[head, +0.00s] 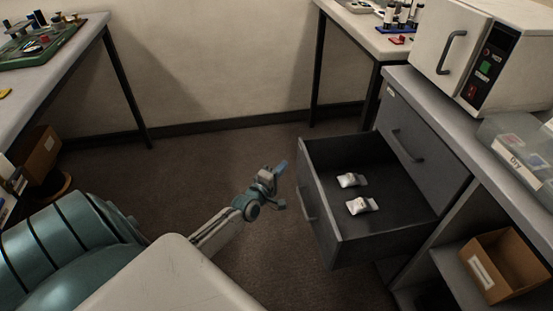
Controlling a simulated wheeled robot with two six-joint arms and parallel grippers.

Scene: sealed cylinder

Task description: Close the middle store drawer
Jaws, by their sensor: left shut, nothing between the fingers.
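The middle store drawer (333,240) is dark grey and pulled well out of the grey cabinet at the right. Its front panel with a bar handle (306,205) faces left. Two small white packets (358,205) lie on its floor. A closed drawer front (425,155) with its own handle is above it. My left gripper (279,182) is shut and empty, just left of the open drawer's front, with a small gap seen between them. My right gripper is out of view. The cabinet below the open drawer is mostly hidden.
A white oven-like box (475,45) and a clear bin labelled "Dry" (517,160) stand on the counter. A cardboard box (500,265) sits on a low shelf at right. Tables stand at back left and back right. The carpeted floor (200,170) between is clear.

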